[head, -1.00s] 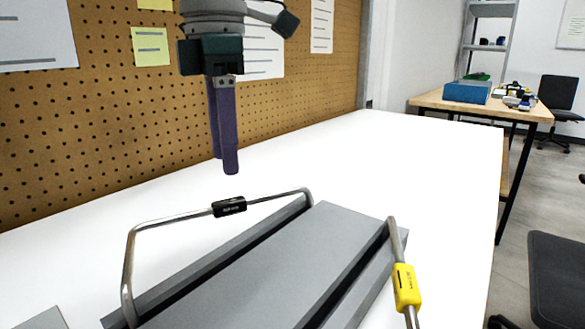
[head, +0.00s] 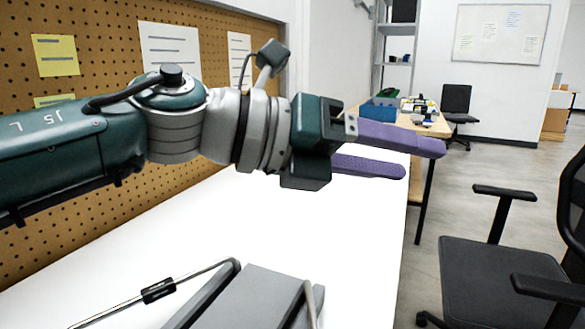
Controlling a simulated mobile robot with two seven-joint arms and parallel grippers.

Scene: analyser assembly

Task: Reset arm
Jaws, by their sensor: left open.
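My left arm comes in from the left and stretches level across the head view, above the white table. My left gripper (head: 405,160) has two purple fingers that point right, spread apart with nothing between them. It is open and empty, well above the table. My right gripper is not in view. A grey box-shaped unit (head: 262,295) with metal handles sits on the table at the bottom of the view, below my left arm and apart from it. One handle carries a black grip (head: 158,291). The unit's lower part is cut off by the frame.
The white table (head: 365,250) is bare right of the unit. A pegboard wall (head: 60,235) with paper sheets stands behind my left arm. A black office chair (head: 500,275) stands at the right. A wooden table with a blue bin (head: 380,112) is farther back.

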